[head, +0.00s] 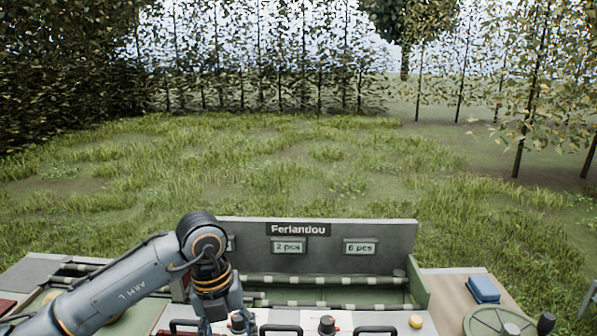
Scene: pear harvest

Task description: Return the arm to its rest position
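My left arm, marked ARM L, comes in from the lower left and bends down at a dark elbow joint. My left gripper (220,318) points down at the bottom edge, in front of the grey sorting station. Its fingertips are cut off or hidden, so I cannot tell whether it is open or shut or holds anything. My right arm and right gripper are not in view.
The grey panel (390,236) reads "Ferlandou", with "2 pcs" and "6 pcs" plates. Rollers (320,281) lie below it. A small yellow-orange round thing (416,321), blue box (482,289) and green disc (490,322) are at right. Grass and trees lie beyond.

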